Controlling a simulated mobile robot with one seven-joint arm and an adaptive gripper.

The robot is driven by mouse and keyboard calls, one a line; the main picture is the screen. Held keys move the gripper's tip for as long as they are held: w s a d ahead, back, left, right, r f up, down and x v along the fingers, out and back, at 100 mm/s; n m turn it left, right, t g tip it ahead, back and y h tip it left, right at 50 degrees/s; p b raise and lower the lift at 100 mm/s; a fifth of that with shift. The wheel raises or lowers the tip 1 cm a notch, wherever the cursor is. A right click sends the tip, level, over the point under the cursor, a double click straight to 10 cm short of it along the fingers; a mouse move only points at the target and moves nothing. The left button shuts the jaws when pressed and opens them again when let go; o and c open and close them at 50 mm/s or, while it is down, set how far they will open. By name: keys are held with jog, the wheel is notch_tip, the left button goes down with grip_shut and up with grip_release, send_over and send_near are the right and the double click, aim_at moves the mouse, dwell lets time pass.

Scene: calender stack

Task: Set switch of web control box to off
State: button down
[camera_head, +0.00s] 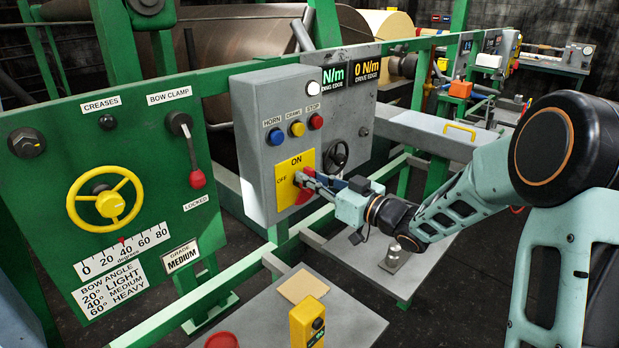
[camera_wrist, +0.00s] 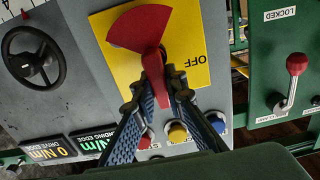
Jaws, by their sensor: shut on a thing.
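The web control box (camera_head: 246,115) is a grey cabinet with a yellow switch plate (camera_head: 284,170) marked ON at the top and OFF at the left. The red switch (camera_head: 305,198) is mostly hidden behind my gripper (camera_head: 306,180) in the head view. In the wrist view, turned nearly upside down, the switch (camera_wrist: 138,27) shows a wide red fan end and a narrow handle. My gripper (camera_wrist: 157,95) is shut on that narrow handle. The handle points down the picture, toward the buttons, not at the OFF label (camera_wrist: 193,63) on the right. The ON label is hidden there.
Blue (camera_head: 277,136), yellow (camera_head: 297,129) and red (camera_head: 316,122) buttons sit above the plate. A black handwheel (camera_head: 338,155) is to its right. A green rail (camera_head: 300,228) runs below. The green panel (camera_head: 55,150) with its red-knobbed lever (camera_head: 196,178) stands left.

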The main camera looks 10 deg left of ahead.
jog(key=shift+f+n+b, duration=0.15)
jog(key=shift+n+b, duration=0.15)
jog(key=shift+b, duration=0.1)
jog(key=n+b, duration=0.2)
jog(key=b, duration=0.1)
jog(key=n+b, duration=0.1)
jog(key=b, duration=0.1)
jog(key=shift+s+a+f, duration=0.15)
jog(key=shift+s+f, duration=0.15)
jog(key=shift+s, duration=0.05)
jog(key=n+b, duration=0.3)
jog(key=b, duration=0.1)
jog(key=s+n+b, duration=0.1)
jog(key=n+b, duration=0.1)
jog(key=b, duration=0.1)
jog(key=shift+a+f+n, duration=0.3)
jog(key=n+b, duration=0.4)
jog(key=b, duration=0.1)
jog(key=f+n+b, duration=0.1)
jog(key=n+b, duration=0.1)
jog(key=b, duration=0.1)
jog(key=shift+s+a+f, duration=0.1)
jog(key=shift+s+a, duration=0.05)
jog(key=shift+s, duration=0.1)
jog(key=n+b, duration=0.2)
jog(key=shift+f+n+b, duration=0.1)
jog(key=shift+n+b, duration=0.2)
jog(key=shift+b, duration=0.05)
jog(key=c, duration=2)
grip_release()
